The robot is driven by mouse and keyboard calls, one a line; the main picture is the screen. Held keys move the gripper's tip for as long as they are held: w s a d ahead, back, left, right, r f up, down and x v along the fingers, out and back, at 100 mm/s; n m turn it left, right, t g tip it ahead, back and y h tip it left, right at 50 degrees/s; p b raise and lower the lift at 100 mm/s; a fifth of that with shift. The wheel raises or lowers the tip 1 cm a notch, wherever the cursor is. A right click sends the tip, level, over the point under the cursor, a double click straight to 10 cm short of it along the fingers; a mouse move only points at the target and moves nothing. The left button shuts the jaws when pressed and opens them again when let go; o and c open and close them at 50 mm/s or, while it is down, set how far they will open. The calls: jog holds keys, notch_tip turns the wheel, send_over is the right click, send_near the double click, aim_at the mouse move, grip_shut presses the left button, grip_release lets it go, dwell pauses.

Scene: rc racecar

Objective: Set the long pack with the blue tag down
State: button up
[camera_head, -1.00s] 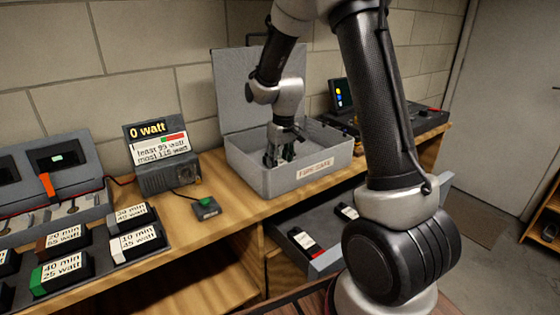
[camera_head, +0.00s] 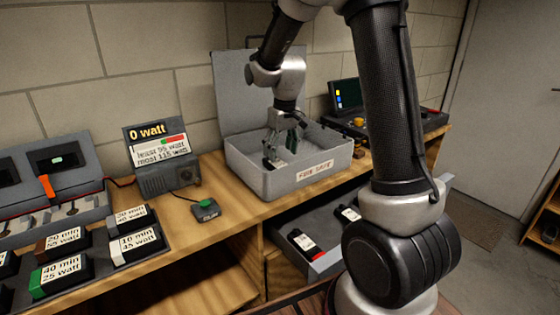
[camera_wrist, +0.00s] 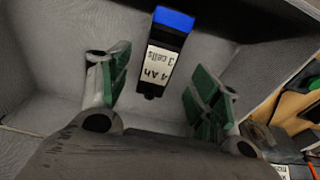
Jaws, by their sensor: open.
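The long pack (camera_wrist: 160,66) is black with a blue end tag and a white label reading "4 Ah 3 cells". It lies inside the open grey fire safe box (camera_head: 262,184), on its floor, as the wrist view shows. My gripper (camera_head: 284,147) is inside the box opening, over the pack. In the wrist view its green-padded fingers (camera_wrist: 163,92) are spread wide, one on each side of the pack, with clear gaps to it. In the head view the fingers and box wall mostly hide the pack.
The box lid (camera_head: 240,95) stands open behind. A watt meter (camera_head: 165,160) and a small button box (camera_head: 205,209) stand left of the box. Labelled packs lie in a tray (camera_head: 75,258) at left. An open drawer (camera_head: 325,245) with packs is below right.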

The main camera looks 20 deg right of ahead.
jog(key=s+d+r, duration=0.1)
jog(key=s+r, duration=0.7)
jog(key=r, duration=0.4)
jog(key=s+d+r+m+t, duration=0.1)
jog(key=s, duration=0.9)
jog(key=s+d+r+m+t, duration=0.1)
jog(key=s, duration=0.9)
jog(key=shift+s+d+t, duration=0.25)
jog(key=shift+s+t, duration=0.15)
